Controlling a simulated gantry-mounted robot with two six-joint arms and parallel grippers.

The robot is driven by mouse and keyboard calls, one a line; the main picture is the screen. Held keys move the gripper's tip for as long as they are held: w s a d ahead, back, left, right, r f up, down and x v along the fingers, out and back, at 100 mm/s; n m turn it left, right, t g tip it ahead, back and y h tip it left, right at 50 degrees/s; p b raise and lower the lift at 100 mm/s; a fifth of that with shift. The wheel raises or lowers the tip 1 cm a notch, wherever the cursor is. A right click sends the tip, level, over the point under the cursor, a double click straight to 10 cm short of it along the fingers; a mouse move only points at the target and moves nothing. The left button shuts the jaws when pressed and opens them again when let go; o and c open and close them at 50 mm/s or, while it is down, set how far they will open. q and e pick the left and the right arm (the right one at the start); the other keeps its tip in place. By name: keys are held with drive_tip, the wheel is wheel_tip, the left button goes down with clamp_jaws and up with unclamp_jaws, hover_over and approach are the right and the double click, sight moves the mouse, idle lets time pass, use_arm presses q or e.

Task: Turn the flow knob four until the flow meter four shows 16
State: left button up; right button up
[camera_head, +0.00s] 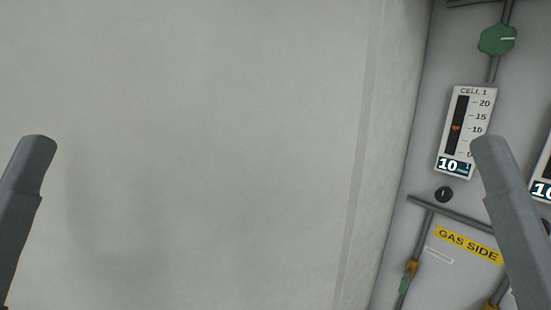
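Flow meter four and flow knob four are not identifiable in this view. The meter labelled CELL 1 (468,132) is on the grey panel at the right; its digital display shows 10 and its orange pointer is near the 10 mark. A small black knob (444,194) sits below it. My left arm's grey end (38,150) reaches up at the left edge, in front of the blank wall. My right arm's grey end (490,150) is in front of the panel, overlapping the CELL 1 meter's lower right. No separate fingers can be made out on either.
A second meter (542,189), cut off by the right edge, also shows 10; its label is out of frame. A green valve handle (497,40) is above CELL 1. Pipes and a yellow GAS SIDE label (468,245) are below. A blank pale wall (210,150) fills the left and middle.

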use_arm(q)
wheel_tip(320, 180, up, 8)
drive_tip(key=p, duration=0.4)
drive_tip(key=shift+r+p, duration=0.15)
drive_tip(key=shift+p, duration=0.25)
use_arm(e)
wheel_tip(320, 180, up, 8)
drive_tip(key=shift+r, duration=0.15)
